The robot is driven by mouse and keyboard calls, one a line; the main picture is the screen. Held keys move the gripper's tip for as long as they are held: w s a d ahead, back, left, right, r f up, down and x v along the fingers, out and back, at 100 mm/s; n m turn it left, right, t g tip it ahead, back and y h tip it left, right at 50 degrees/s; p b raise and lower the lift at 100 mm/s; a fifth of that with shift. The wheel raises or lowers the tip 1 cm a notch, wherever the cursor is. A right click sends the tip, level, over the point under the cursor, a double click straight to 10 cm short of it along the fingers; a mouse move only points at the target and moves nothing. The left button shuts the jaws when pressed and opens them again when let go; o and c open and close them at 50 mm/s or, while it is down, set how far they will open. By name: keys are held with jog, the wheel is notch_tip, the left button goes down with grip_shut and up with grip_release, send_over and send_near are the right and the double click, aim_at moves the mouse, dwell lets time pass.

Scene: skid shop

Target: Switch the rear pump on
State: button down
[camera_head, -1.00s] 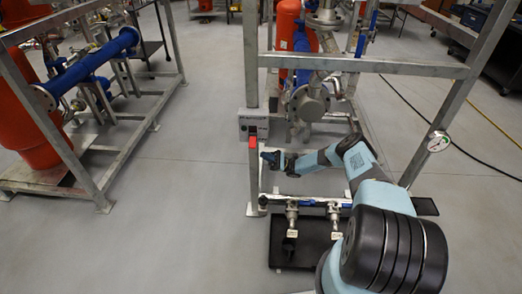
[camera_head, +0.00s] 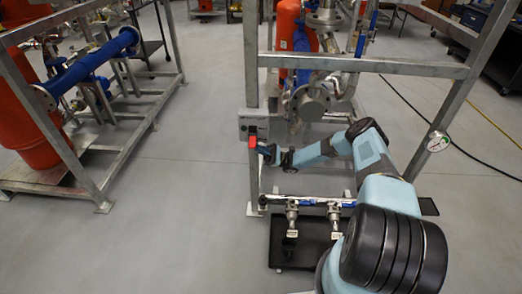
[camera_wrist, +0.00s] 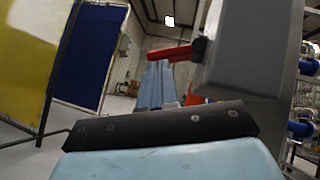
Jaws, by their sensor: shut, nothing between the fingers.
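A grey switch box (camera_head: 253,126) sits on the left upright of the skid frame, with a red handle (camera_head: 253,142) at its lower edge. In the wrist view the box (camera_wrist: 254,45) fills the upper right, and the red handle (camera_wrist: 170,53) sticks out sideways to the left from a dark pivot. My gripper (camera_head: 266,150) is shut and empty, just right of and below the handle. In the wrist view my gripper's fingers (camera_wrist: 158,72) end at the handle, overlapping it in the picture. I cannot tell whether they touch it.
The galvanised skid frame (camera_head: 365,66) surrounds my arm, with a crossbar above it. A blue-handled valve row (camera_head: 310,201) and black tray (camera_head: 285,250) lie below. A gauge (camera_head: 437,141) is on the right upright. Open floor (camera_head: 190,200) lies left, before another skid.

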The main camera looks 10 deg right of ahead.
jog(key=shift+a+t, duration=0.2)
jog(key=shift+t, duration=0.1)
jog(key=shift+s+r+m+t, duration=0.15)
jog(key=shift+m+t, duration=0.25)
jog(key=shift+m, duration=0.3)
